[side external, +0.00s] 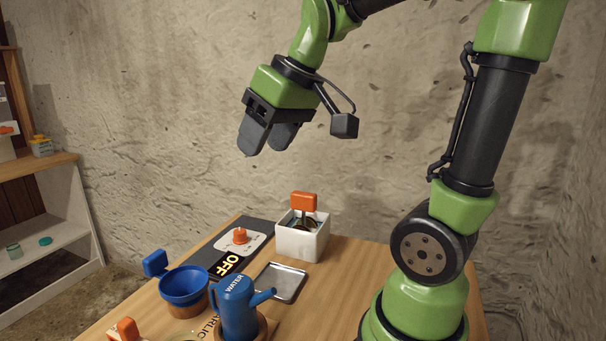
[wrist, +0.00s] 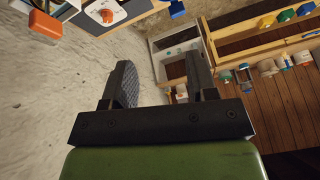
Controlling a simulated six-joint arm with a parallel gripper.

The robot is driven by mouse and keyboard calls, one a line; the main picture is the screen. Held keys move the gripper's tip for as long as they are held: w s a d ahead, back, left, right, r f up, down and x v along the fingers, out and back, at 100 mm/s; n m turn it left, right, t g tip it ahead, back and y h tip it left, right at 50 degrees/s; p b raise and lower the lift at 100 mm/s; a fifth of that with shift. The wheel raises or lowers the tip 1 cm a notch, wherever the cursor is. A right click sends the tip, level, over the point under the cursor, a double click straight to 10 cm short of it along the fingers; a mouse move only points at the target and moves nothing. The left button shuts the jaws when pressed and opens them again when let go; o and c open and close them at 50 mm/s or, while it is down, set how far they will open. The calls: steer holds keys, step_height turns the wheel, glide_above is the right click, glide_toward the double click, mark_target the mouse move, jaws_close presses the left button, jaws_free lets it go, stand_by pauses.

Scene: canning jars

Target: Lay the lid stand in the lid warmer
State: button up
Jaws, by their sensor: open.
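A white square box (side external: 302,239), which looks like the lid warmer, stands at the back of the wooden table in the side view. An orange block handle (side external: 303,201) on a dark stem rises from inside it, roughly upright; this looks like the lid stand. Its lower part is hidden by the box walls. The orange handle also shows at the top left of the wrist view (wrist: 42,23). My gripper (side external: 267,143) is high above the table, up and left of the box. In the wrist view its fingers (wrist: 158,68) are apart with nothing between them.
Left of the box is a panel with an orange knob (side external: 240,237) and an "OFF" sign (side external: 225,265). In front are a metal tray (side external: 282,282), a blue funnel (side external: 184,287) and a blue water can (side external: 237,308). Shelves (side external: 40,205) stand far left.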

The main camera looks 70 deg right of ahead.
steer(key=s+a+f+m+t+y, duration=0.1)
steer(key=s+a+f, duration=0.1)
steer(key=s+a, duration=0.5)
steer(key=shift+s+a+t+y, duration=0.3)
steer(key=shift+s+a+y, duration=0.1)
steer(key=shift+s, duration=0.35)
stand_by(1.0)
